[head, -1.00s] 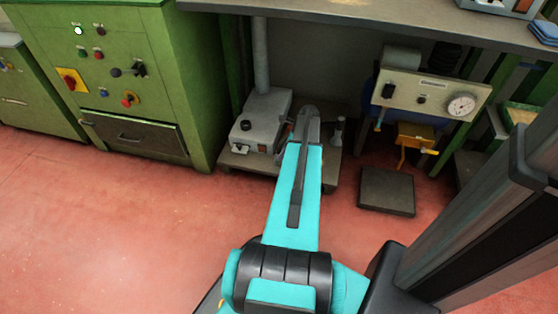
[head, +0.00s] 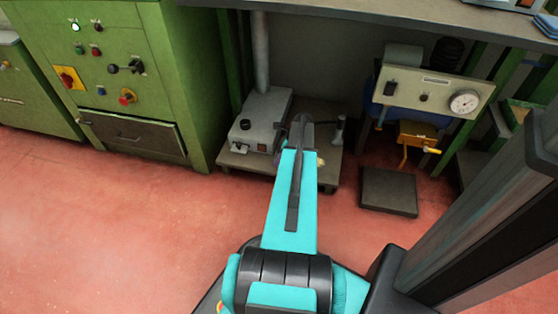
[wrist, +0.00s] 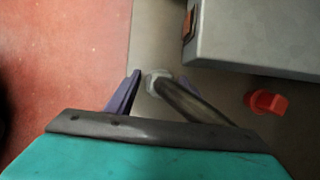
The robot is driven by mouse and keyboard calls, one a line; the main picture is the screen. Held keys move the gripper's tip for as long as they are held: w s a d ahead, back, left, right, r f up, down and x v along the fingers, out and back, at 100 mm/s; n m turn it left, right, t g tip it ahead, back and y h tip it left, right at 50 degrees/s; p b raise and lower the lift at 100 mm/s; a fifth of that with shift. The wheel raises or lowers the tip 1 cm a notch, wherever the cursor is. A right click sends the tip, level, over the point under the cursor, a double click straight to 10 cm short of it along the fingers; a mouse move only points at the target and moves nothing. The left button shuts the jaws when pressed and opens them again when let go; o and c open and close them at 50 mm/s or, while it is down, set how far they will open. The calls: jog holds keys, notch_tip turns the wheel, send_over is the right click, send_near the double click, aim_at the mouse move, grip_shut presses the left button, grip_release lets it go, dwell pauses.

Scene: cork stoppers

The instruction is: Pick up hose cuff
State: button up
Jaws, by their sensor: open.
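In the wrist view, a pale grey, rounded piece (wrist: 157,79), which looks like the hose cuff, lies between my fingertips. A dark, tube-like part (wrist: 195,105) runs from it down to the right, partly hidden by my wrist. My gripper (wrist: 163,73) is open, with one purple finger on each side of the pale piece. I cannot tell whether either finger touches it. In the head view my arm covers the gripper; a small pale bit (head: 320,161) shows just right of the arm, over the low platform (head: 328,177).
A grey machine box (head: 262,122) with a post stands left of my arm; its edge shows in the wrist view (wrist: 260,40). A red-orange plug-like piece (wrist: 266,102) lies beside it. The green cabinet (head: 110,85) is left, a gauge panel (head: 435,92) right. The tabletop (head: 380,14) overhangs.

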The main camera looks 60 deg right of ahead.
jog(key=shift+w+f, duration=0.2)
jog(key=shift+f, duration=0.25)
jog(key=c, duration=0.9)
